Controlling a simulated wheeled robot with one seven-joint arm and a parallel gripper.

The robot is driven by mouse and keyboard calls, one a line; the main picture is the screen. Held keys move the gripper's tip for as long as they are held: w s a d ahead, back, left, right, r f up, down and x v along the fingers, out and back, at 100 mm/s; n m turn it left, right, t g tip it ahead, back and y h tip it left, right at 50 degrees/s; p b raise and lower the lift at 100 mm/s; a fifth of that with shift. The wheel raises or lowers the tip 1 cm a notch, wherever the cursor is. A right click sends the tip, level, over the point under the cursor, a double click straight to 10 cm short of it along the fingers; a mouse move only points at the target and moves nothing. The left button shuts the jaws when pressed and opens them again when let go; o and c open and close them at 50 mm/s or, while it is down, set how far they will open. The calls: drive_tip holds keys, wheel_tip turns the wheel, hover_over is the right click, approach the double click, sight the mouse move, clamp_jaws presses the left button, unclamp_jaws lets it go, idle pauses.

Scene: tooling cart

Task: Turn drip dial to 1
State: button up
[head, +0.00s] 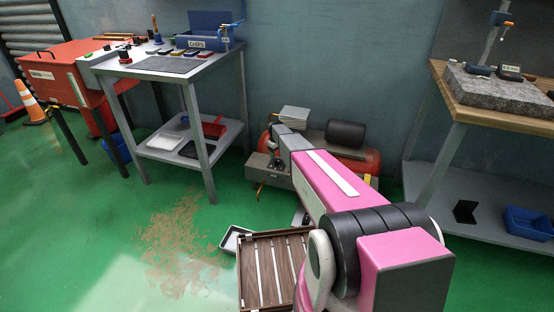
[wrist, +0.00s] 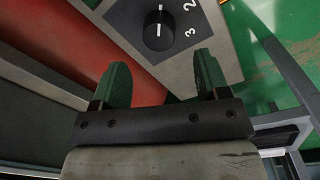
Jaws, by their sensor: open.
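The drip dial (wrist: 158,30) is a round black knob with a white pointer line, on a dark square plate with white numbers; 2 and 3 show to its right in the wrist view. The pointer line runs up and down in the picture; the number 1 is out of view. The plate sits on a grey panel box (wrist: 228,50). My gripper (wrist: 158,75) is open and empty, its two fingers pointing toward the dial, which lies beyond and between the fingertips, apart from them. In the head view the grey box (head: 266,172) is partly hidden by my arm.
A red tank (head: 375,160) with a black cylinder (head: 345,134) on top stands behind the box. A slatted wooden crate (head: 268,268) and a small grey tray (head: 233,238) are on the floor. A steel table (head: 213,140) stands left, a wooden-topped bench (head: 460,110) right. Green floor is open at left.

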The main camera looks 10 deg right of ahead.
sight(277, 160)
wheel_tip(277, 160, up, 4)
drive_tip(key=shift+s+a+r, duration=0.1)
